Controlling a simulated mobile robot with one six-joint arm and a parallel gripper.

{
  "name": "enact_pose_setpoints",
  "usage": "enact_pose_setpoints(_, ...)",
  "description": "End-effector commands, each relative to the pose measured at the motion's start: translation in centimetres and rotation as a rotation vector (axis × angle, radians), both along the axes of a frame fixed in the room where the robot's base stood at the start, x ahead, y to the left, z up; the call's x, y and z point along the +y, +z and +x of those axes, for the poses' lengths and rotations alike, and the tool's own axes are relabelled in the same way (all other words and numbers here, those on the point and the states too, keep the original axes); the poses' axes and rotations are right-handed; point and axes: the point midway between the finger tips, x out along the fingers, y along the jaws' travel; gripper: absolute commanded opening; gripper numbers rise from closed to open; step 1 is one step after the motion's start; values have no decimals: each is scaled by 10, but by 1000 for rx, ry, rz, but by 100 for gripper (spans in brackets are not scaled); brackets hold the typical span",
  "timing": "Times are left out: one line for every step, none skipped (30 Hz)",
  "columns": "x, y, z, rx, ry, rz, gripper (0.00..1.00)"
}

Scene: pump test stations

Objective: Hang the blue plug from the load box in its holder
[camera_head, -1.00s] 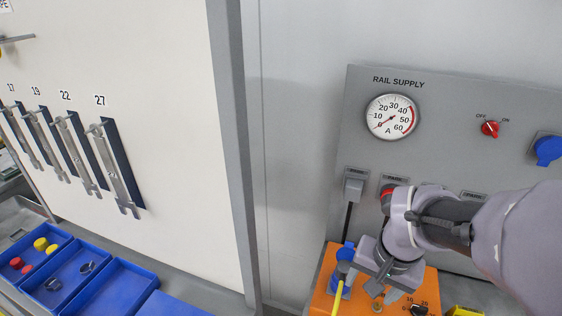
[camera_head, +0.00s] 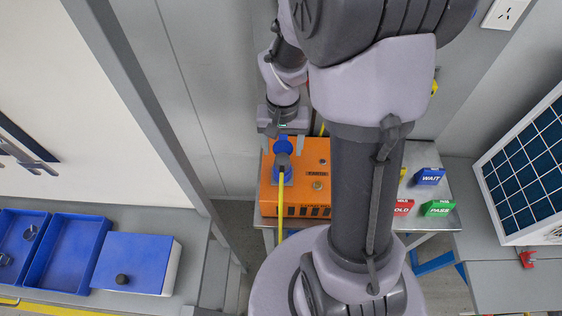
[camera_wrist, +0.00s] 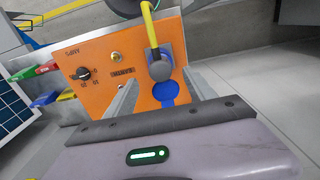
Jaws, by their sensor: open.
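The orange load box (camera_head: 312,160) stands on a grey surface; it also shows in the wrist view (camera_wrist: 98,72). The blue plug (camera_head: 282,161), with a grey end and a yellow cable, sits at a blue socket on the box. It shows in the wrist view (camera_wrist: 160,70) with a round blue flap beside it. My gripper (camera_head: 283,147) is open, its fingers apart on either side of the plug and flap. In the wrist view my gripper (camera_wrist: 160,80) has no visible grip on the plug; I cannot tell if a finger touches it. I cannot make out the holder now.
Blue trays (camera_head: 66,254) and a blue lidded box (camera_head: 132,264) are on the left bench. Red, green and blue signs, among them a green PASS block (camera_head: 438,208), stand right of the load box. A solar panel (camera_head: 525,165) is at the far right.

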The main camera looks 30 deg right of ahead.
Motion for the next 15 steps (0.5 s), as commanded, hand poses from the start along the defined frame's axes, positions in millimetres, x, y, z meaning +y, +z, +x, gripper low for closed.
enact_pose_setpoints(0,-9,0,1,0,1,64)
enact_pose_setpoints(0,-13,0,1,0,1,64)
enact_pose_setpoints(0,-18,0,1,0,1,64)
enact_pose_setpoints(0,-23,0,1,0,1,64)
enact_pose_setpoints(0,-28,0,1,0,1,64)
enact_pose_setpoints(0,-34,0,0,0,0,64)
enact_pose_setpoints(0,-38,0,0,0,0,64)
enact_pose_setpoints(0,-43,0,0,0,0,64)
enact_pose_setpoints(0,-49,0,0,0,0,64)
enact_pose_setpoints(0,-54,0,0,0,0,64)
enact_pose_setpoints(0,-59,0,0,0,0,64)
enact_pose_setpoints(0,-65,0,0,0,0,64)
enact_pose_setpoints(0,-69,0,0,0,0,64)
enact_pose_setpoints(0,-72,0,0,0,0,64)
enact_pose_setpoints(0,-76,0,0,0,0,64)
